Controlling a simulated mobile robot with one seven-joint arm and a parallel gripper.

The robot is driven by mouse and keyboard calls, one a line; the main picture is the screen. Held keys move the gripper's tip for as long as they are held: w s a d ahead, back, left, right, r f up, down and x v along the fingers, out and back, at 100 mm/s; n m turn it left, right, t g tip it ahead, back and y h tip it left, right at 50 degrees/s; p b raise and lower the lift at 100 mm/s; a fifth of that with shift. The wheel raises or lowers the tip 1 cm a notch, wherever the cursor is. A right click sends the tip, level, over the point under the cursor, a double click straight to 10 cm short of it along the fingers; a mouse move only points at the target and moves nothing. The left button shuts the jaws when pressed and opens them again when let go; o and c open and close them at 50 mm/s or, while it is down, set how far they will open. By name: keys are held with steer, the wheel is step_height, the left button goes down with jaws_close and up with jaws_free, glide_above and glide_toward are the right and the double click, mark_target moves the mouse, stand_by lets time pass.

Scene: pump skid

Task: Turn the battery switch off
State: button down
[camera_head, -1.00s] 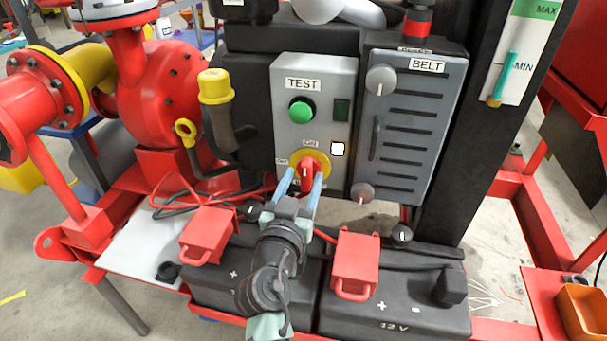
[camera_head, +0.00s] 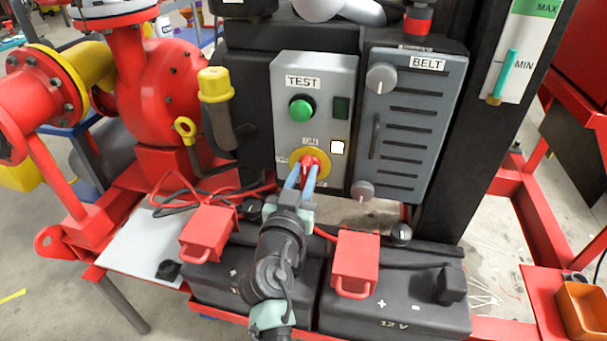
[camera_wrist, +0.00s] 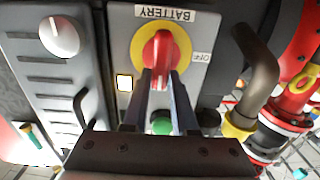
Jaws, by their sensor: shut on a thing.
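The battery switch is a red knob (camera_head: 308,161) on a yellow disc (camera_head: 323,155), low on the grey panel under the TEST button. In the wrist view the red knob (camera_wrist: 157,52) stands roughly upright on its yellow disc (camera_wrist: 182,55), and the BATTERY label (camera_wrist: 165,13) is upside down. The OFF label (camera_wrist: 202,57) is to the disc's right in that view. My gripper (camera_head: 303,172) reaches up from below, its two blue fingers shut on the knob. In the wrist view my gripper's fingers (camera_wrist: 158,84) flank the knob's near end.
A green TEST button (camera_head: 301,109) is above the switch. A BELT cover (camera_head: 415,130) with grey knobs stands to the right. Red terminal covers (camera_head: 207,234) (camera_head: 355,262) sit on the black batteries, either side of my arm.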

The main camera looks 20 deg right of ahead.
steer(key=shift+n, duration=0.4)
steer(key=n, duration=0.2)
steer(key=n+b, duration=0.1)
steer(key=shift+w+a+f+n, duration=0.1)
steer(key=shift+w+a+n, duration=0.1)
steer(key=shift+a+n, duration=0.15)
steer(key=shift+w+a+f+n+p, duration=0.15)
steer(key=shift+f+n+p, duration=0.15)
steer(key=shift+n, duration=1.95)
steer(key=shift+w+a+f+n+p, duration=0.1)
steer(key=shift+f+n+p, duration=0.15)
steer(key=shift+n, duration=2)
steer(key=shift+w+a+f+n+p, duration=0.15)
steer(key=shift+f+n+p, duration=0.15)
steer(key=shift+n, duration=1.95)
steer(key=shift+s, duration=0.1)
steer(key=c, duration=0.7)
jaws_free()
